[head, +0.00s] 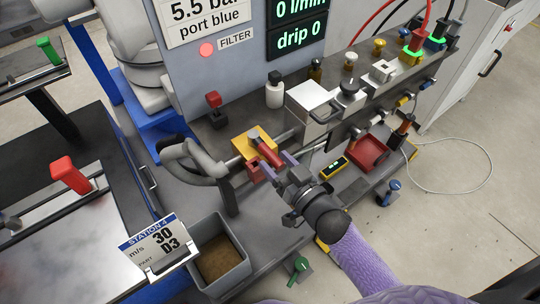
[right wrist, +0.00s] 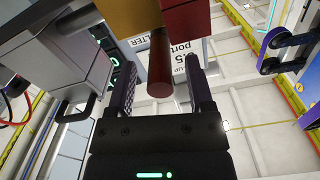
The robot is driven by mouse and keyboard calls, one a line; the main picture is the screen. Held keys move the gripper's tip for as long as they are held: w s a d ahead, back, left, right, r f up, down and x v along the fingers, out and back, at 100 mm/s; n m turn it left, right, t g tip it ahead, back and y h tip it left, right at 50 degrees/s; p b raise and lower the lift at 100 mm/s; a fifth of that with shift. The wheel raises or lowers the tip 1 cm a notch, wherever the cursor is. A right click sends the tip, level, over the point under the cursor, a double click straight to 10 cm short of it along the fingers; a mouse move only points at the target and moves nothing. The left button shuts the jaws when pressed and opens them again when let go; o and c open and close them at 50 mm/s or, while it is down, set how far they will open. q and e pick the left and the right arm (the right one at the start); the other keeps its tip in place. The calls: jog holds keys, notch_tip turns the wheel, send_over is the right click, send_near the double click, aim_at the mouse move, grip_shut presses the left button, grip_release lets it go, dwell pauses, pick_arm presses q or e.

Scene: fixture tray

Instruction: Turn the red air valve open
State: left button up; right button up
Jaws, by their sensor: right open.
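The red air valve's lever (head: 267,155) sits on a yellow block (head: 246,142) at the front of the grey bench, pointing toward the lower right. In the right wrist view its round red handle (right wrist: 160,72) lies between my fingers, end toward the camera. My right gripper (head: 278,167) is open at the handle, with its purple arm coming from the lower right. In the right wrist view my right gripper (right wrist: 160,88) shows a gap on both sides of the handle, and I see no contact. My left gripper is not in view.
A grey bin (head: 222,240) is below. Another red knob (head: 213,103) stands behind. A sign panel (head: 203,20) rises at the back.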

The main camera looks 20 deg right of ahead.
aim_at(265, 151)
jog(key=shift+x, duration=1.1)
grip_shut()
dwell(0.6)
